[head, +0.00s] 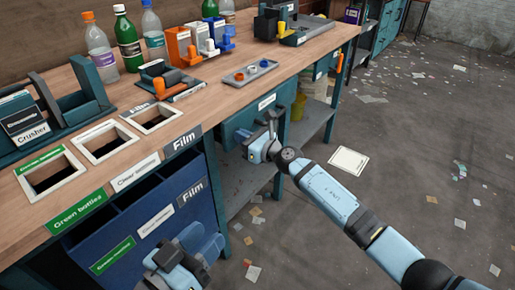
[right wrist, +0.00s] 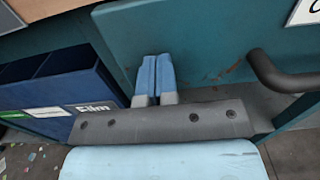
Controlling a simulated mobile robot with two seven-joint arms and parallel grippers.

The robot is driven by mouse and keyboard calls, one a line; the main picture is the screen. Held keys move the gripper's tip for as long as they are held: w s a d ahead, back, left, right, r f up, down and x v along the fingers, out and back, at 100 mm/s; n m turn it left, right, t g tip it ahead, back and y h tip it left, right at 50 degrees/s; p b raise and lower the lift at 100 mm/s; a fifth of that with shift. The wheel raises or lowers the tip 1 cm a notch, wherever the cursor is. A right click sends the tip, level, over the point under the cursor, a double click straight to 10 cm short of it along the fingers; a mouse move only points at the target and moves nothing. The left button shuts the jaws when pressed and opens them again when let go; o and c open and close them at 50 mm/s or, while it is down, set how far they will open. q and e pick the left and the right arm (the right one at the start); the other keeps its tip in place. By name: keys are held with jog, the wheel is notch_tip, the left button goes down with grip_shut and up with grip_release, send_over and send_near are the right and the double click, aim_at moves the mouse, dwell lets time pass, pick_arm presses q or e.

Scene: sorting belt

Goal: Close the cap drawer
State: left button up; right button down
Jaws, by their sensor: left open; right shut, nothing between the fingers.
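The cap drawer (head: 238,122) is a teal front under the bench top, with a white label. In the right wrist view its teal face (right wrist: 215,45) fills the upper middle, with a dark bar handle (right wrist: 285,78) at the right. My right gripper (head: 265,140) is in front of the drawer. Its blue fingers (right wrist: 154,78) are shut and empty, pointing at the teal face left of the handle. I cannot tell whether they touch it, or how far out the drawer stands. My left gripper (head: 178,268) is open, low in front of the blue bins.
Blue sorting bins (head: 150,215) stand under the bench's near end. The wooden bench top (head: 215,95) holds bottles (head: 127,40), a grey tray with caps (head: 250,72) and the crusher (head: 60,110). A lower shelf (head: 240,180) lies below the drawer. Paper scraps litter the open floor.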

jog(key=shift+w+a+r, duration=0.3)
jog(key=shift+w+a, duration=0.2)
jog(key=shift+a, duration=0.2)
jog(key=shift+r, duration=0.15)
